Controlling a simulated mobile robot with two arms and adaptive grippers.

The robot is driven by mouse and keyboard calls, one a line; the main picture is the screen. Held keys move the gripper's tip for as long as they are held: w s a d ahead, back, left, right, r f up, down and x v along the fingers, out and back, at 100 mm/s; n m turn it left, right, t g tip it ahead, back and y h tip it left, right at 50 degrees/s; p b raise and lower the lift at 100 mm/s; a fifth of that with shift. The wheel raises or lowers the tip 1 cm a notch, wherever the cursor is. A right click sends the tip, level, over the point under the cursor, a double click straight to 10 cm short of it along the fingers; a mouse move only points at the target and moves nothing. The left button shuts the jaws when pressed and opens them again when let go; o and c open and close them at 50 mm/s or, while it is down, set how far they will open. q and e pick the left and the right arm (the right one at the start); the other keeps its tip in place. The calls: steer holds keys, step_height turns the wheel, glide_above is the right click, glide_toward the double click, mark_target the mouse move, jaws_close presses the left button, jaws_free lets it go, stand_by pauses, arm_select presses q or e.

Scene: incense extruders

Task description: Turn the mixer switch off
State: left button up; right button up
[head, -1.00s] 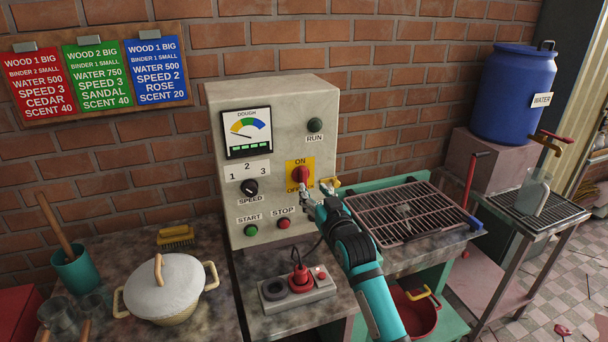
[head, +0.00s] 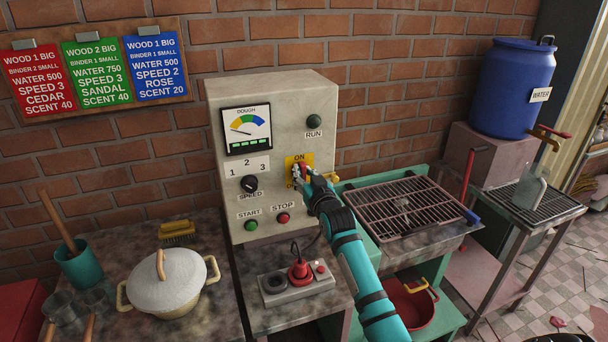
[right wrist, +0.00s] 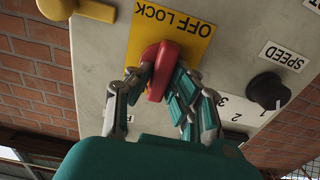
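The grey mixer control box (head: 225,110) stands against the brick wall. Its red mixer switch sits on a yellow plate marked ON at the top, and the gripper mostly covers it in the head view. In the right wrist view, upside down, the red knob (right wrist: 163,68) stands slightly tilted before the yellow OFF LOCK plate (right wrist: 193,44). My right gripper (head: 300,173) is at the switch; in the right wrist view its fingers (right wrist: 160,80) close on both sides of the knob. My left gripper is not in view.
Beside the switch are the black speed knob (head: 249,184), green start button (head: 251,225) and red stop button (head: 283,218). A yellow knob (right wrist: 57,8) sticks out at the box's side. A wire rack (head: 405,208) lies to the right; a lidded pot (head: 168,283) stands left.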

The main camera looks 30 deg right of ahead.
jaws_close()
steer(key=shift+n, duration=0.4)
steer(key=n, duration=0.2)
steer(key=shift+a+n, duration=0.1)
steer(key=shift+n, duration=0.3)
steer(key=n, duration=0.4)
steer(key=shift+a+n+p, duration=0.1)
steer(key=shift+n+p, duration=0.2)
steer(key=shift+p, duration=0.1)
steer(key=n, duration=0.9)
steer(key=shift+a+f+n, duration=0.15)
steer(key=shift+f+n, duration=0.15)
steer(key=shift+f, duration=0.05)
steer(key=shift+n, duration=0.3)
